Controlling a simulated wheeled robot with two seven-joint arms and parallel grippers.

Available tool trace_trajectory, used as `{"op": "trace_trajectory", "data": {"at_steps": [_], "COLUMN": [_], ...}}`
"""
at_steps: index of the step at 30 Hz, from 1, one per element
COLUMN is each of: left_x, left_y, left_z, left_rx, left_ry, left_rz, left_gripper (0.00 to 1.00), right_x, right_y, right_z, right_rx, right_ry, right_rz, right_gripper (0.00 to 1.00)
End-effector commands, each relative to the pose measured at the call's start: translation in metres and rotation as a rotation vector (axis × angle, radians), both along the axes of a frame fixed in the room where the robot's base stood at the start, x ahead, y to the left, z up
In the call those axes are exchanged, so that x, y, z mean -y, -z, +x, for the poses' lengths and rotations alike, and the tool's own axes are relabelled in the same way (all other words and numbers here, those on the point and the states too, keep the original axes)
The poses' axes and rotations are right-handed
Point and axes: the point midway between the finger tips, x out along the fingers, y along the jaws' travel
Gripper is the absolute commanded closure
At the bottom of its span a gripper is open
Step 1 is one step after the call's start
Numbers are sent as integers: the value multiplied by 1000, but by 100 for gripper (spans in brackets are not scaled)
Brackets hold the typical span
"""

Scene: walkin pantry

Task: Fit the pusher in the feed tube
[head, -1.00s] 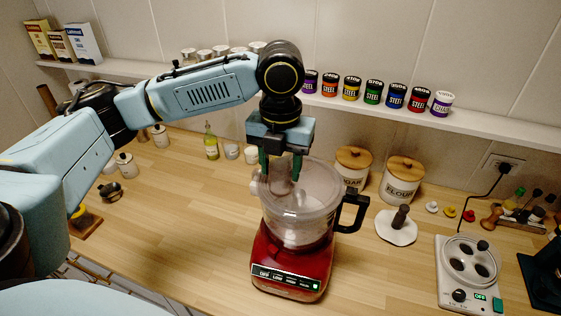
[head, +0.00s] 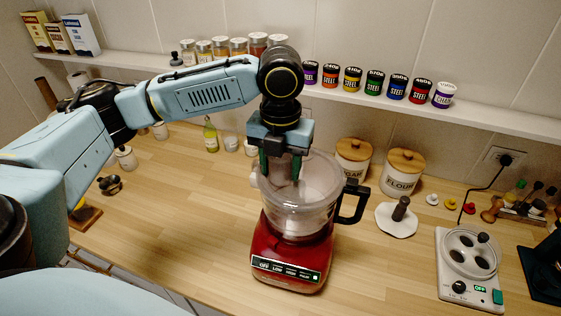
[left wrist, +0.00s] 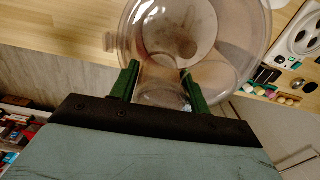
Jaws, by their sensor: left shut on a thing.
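A red food processor (head: 292,262) with a clear lidded bowl (head: 318,212) stands on the counter. My left gripper (head: 281,174) points down over the left part of the bowl's top, with its green fingers shut on the clear pusher. In the left wrist view the pusher (left wrist: 160,82) is a see-through cylinder between the two green fingers, in front of the round clear bowl top. The feed tube is also clear and blends with the pusher and the lid. I cannot tell how far the pusher is inside it. My right gripper is not in view.
The bowl's black handle (head: 352,205) sticks out right. Sugar (head: 352,168) and flour (head: 400,182) canisters stand behind it. A white disc with a dark stem (head: 397,218) and a hot plate (head: 468,285) lie to the right.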

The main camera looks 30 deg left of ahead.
Motion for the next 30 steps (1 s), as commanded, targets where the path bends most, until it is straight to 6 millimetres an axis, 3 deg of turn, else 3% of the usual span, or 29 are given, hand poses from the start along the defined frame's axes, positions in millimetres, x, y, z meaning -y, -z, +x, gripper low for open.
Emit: {"op": "trace_trajectory", "data": {"at_steps": [2, 3, 9, 20, 23, 30], "left_x": [0, 0, 0, 0, 0, 1], "left_y": [2, 3, 2, -5, -18, -74], "left_z": [0, 0, 0, 0, 1, 1], "left_rx": [0, 0, 0, 2, 4, 6], "left_ry": [0, 0, 0, 0, 1, 0], "left_rz": [0, 0, 0, 1, -1, -2], "left_gripper": [76, 52, 28, 28, 28, 28], "right_x": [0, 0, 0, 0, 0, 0], "right_y": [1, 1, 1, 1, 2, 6], "right_z": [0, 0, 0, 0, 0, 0], "right_rx": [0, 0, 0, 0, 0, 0], "right_ry": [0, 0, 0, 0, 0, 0], "right_rz": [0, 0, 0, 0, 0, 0], "right_gripper": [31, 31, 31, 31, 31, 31]}}
